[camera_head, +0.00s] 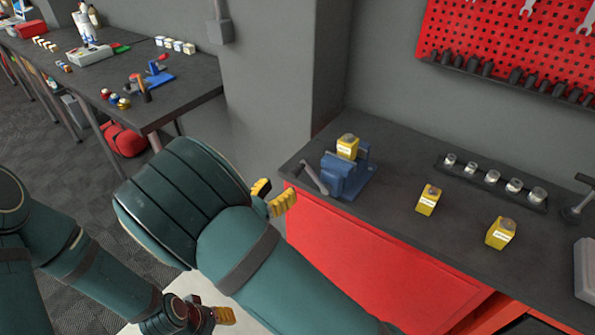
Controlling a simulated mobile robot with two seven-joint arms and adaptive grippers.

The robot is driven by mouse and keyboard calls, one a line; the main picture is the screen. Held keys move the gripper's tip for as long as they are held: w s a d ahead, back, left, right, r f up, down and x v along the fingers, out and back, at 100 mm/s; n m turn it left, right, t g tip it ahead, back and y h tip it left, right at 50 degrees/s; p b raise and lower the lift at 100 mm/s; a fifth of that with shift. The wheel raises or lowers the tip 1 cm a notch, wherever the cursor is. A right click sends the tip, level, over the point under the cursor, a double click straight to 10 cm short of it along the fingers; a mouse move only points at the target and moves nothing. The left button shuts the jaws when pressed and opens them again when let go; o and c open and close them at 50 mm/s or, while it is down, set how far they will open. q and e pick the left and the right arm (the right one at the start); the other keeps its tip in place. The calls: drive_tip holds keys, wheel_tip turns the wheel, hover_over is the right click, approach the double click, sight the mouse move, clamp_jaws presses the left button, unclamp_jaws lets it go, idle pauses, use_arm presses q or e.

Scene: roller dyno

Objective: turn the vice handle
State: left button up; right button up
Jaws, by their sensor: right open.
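The blue vice (349,181) stands at the left end of the dark workbench, and a yellow block (347,147) with a grey round top sits in its jaws. The grey vice handle (314,178) slants down on the vice's left side. My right gripper (272,195) shows two yellow fingers, open, to the left of the handle and apart from it in the picture. My own arm hides most of its body. My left gripper (222,316) is low in the picture; only a yellow finger part shows, and its opening cannot be made out.
Two more yellow blocks (428,200) (500,233) stand on the workbench (400,160). A dark rack (492,178) with several round pieces lies behind them. A red pegboard (500,50) hangs above. A grey pillar (265,80) separates this bench from another table (190,85) at the left.

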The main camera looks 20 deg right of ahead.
sight(292, 177)
drive_tip(key=x, duration=0.8)
drive_tip(key=shift+w+d, duration=0.15)
drive_tip(key=shift+c, duration=0.5)
clamp_jaws()
